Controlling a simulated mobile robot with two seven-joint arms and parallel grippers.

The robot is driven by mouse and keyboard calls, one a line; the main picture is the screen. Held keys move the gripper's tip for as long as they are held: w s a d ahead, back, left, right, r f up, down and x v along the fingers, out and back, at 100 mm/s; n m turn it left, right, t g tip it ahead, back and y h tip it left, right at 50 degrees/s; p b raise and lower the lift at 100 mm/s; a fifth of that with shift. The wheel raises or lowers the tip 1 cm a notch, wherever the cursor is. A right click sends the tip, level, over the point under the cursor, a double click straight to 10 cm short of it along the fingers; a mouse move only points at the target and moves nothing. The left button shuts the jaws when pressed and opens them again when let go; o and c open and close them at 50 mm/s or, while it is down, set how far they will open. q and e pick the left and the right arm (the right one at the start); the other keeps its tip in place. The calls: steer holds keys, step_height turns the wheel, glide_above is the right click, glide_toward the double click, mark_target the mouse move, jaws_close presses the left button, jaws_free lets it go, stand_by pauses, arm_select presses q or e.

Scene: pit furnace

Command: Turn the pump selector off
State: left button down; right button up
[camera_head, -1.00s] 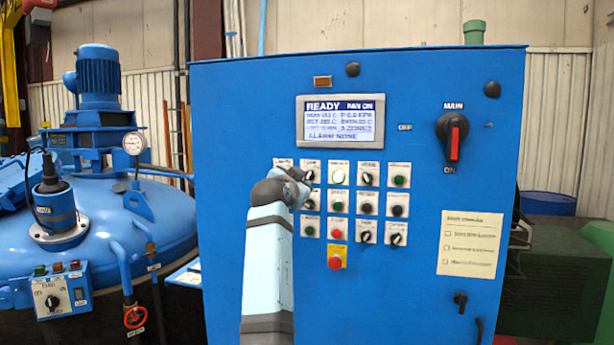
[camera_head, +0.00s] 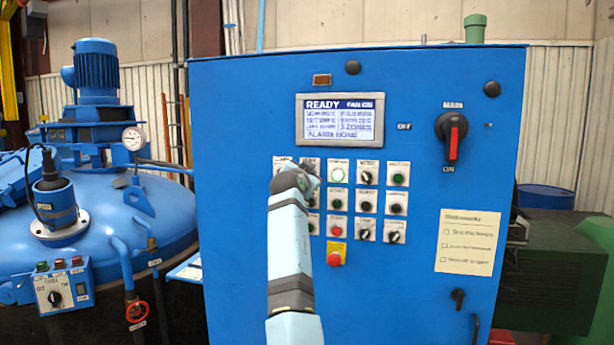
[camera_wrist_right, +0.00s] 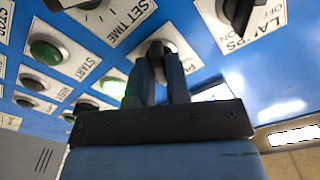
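My right gripper (camera_wrist_right: 163,62) is at a small round selector knob (camera_wrist_right: 158,46) on the blue panel in the right wrist view. Its two dark fingertips reach the knob with a narrow gap between them, and they hide most of its handle. The knob's label is largely covered, so I cannot read it as the pump selector, nor see its setting. I cannot tell whether the fingers grip the knob or only stand around it. In the head view the right gripper (camera_head: 300,174) covers the upper left of the control grid. My left gripper is not in view.
The blue cabinet (camera_head: 240,130) carries a display (camera_head: 340,120) reading READY and a main switch (camera_head: 453,138). A lit green button (camera_head: 338,175) and a red button (camera_head: 334,259) are close by. The LAMPS selector (camera_wrist_right: 240,10) is near the fingers. A blue vessel (camera_head: 130,220) stands left.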

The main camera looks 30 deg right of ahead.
jaws_close()
steer(key=shift+n, duration=0.4)
steer(key=shift+w+a+n+p, duration=0.1)
steer(key=shift+n+p, duration=1.25)
steer(key=shift+n, duration=1.45)
steer(key=shift+w+n+p, duration=0.1)
steer(key=shift+n+p, duration=1.25)
steer(key=shift+n, duration=1.45)
